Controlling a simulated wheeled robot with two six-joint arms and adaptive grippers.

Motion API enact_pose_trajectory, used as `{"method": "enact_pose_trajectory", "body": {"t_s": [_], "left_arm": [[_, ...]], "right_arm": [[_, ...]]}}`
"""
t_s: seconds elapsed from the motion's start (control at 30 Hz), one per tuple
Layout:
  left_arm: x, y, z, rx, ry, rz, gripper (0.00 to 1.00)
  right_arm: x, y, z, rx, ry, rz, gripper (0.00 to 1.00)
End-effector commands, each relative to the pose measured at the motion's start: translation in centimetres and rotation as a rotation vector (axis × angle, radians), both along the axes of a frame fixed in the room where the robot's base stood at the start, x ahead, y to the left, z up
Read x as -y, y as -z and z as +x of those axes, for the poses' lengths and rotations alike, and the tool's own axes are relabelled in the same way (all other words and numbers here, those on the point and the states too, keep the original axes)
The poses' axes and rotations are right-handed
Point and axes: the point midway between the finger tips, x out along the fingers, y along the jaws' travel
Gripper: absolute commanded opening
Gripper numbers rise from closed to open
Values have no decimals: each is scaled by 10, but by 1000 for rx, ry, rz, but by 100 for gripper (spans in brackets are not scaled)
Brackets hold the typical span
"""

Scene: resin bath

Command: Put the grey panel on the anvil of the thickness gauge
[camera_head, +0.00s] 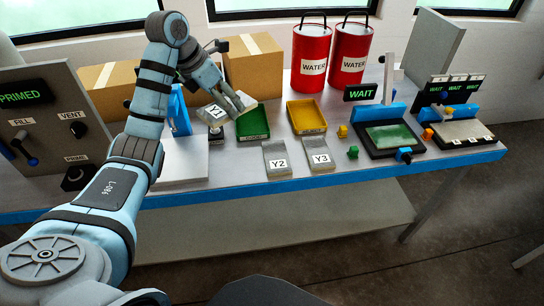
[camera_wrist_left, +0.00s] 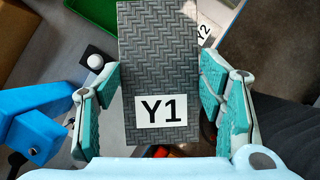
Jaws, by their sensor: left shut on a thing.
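My left gripper (camera_head: 236,102) is shut on a grey panel (camera_wrist_left: 158,60) labelled Y1. The panel has a woven texture and lies between the two finger pads in the left wrist view. The arm partly covers this frame. A blue part (camera_wrist_left: 38,120) and a white ball on a black mount (camera_wrist_left: 94,62) show left of the panel in the wrist view. I cannot make out the anvil clearly. My right gripper is out of view.
Panels Y2 (camera_head: 276,151) and Y3 (camera_head: 315,149) lie near the bench's front edge. A green tray (camera_head: 253,122) and a yellow tray (camera_head: 306,117) stand behind them. Boxes and two red water drums (camera_head: 310,60) stand at the back; a black-framed station (camera_head: 390,136) is right.

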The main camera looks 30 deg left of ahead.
Motion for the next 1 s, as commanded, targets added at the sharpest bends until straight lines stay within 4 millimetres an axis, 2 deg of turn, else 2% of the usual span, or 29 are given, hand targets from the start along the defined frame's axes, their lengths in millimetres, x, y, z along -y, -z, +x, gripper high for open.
{"method": "enact_pose_trajectory", "body": {"t_s": [0.03,0.13,0.2,0.27,0.4,0.5,0.67,0.83,1.0], "left_arm": [[-1,11,-1,14,-71,-8,16],[-2,24,-3,24,-156,-28,16],[-2,45,-4,23,-161,-30,16],[-3,64,-5,15,-162,-28,16],[-4,116,-6,16,-163,-28,16],[-3,143,-6,18,-161,-29,16],[-3,165,-5,20,-162,-30,16],[-3,198,-5,19,-161,-29,16],[-3,201,-5,23,-161,-28,16]], "right_arm": [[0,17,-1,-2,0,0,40],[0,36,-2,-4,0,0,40],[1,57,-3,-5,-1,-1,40],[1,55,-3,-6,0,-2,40],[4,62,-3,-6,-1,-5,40],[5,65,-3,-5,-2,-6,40],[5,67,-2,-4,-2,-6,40],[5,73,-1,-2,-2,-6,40],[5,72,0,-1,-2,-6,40]]}}
